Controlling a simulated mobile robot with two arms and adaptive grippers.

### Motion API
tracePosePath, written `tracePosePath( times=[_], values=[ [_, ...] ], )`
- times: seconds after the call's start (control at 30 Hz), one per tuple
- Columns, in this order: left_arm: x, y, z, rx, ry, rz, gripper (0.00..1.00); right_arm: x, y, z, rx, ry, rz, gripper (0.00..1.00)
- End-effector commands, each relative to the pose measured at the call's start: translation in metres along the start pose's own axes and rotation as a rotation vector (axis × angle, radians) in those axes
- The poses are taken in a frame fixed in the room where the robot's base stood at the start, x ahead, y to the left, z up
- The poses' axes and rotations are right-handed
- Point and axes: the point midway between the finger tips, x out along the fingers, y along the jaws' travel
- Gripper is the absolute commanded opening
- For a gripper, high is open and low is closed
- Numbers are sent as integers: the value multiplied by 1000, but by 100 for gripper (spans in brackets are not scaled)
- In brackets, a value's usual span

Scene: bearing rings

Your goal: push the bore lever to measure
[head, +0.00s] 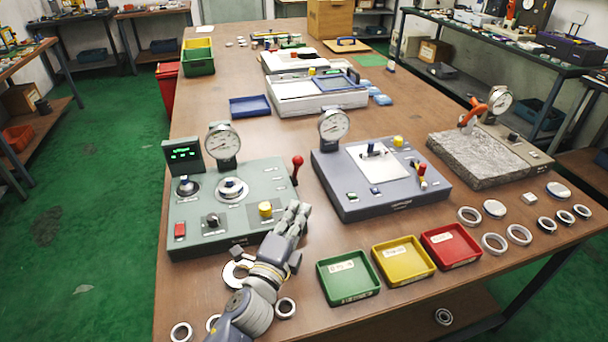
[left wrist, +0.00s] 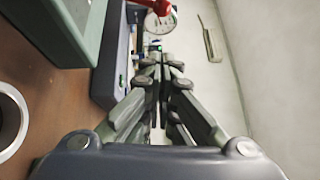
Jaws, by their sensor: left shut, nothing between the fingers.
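A lever with a red ball knob (head: 298,160) stands upright at the right edge of the grey-green gauge device (head: 185,214). The red knob (left wrist: 162,7) also shows at the top of the left wrist view. This device carries a round dial (head: 222,142), a small display with green digits (head: 184,153), and a ring on its central seat (head: 231,188). My left gripper (head: 299,208) is shut and empty, beside the device's front right corner, in front of the lever and apart from it. Its closed fingers (left wrist: 160,62) show in the left wrist view. My right gripper is not in view.
A blue-grey gauge device (head: 345,202) stands just right of the lever. Green (head: 348,278), yellow (head: 403,260) and red (head: 451,246) trays lie in front of it. Loose rings lie near my left arm, including one (head: 286,308) beside it, and more at the table's right.

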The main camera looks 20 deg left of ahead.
Motion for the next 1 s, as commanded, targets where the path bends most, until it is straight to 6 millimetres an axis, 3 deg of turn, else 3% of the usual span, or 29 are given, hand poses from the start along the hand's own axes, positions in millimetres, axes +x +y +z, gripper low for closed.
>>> tracePosePath(
  times=[0.53,0.7,1.0],
  values=[
    [95,-2,0,0,-1,-1,0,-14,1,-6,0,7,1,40],
    [111,-1,20,2,0,1,0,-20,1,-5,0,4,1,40],
    [119,0,28,-1,0,1,0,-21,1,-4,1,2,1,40]
  ],
)
